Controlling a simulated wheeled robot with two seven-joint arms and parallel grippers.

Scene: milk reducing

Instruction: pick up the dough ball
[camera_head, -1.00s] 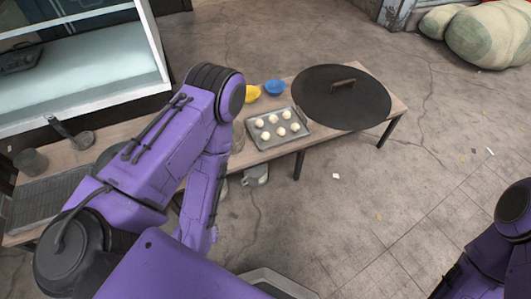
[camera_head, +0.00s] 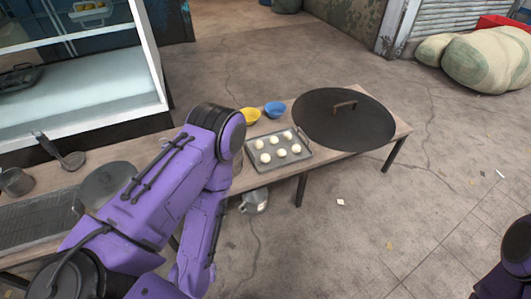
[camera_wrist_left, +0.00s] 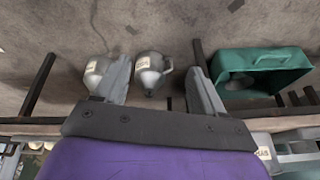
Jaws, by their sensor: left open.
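Several pale dough balls (camera_head: 281,152) sit on a grey metal tray (camera_head: 306,154) on the wooden table. My left arm reaches in from the left in the head view, beside the table's front edge. Its gripper does not show clearly there. In the left wrist view my left gripper (camera_wrist_left: 162,80) is open, with its two fingers apart and no dough ball between them. Metal jugs (camera_wrist_left: 148,72) show beyond and between the fingers. My right gripper is not in view; only part of my right arm shows at the lower right of the head view.
A green bin (camera_wrist_left: 262,70) shows in the wrist view.

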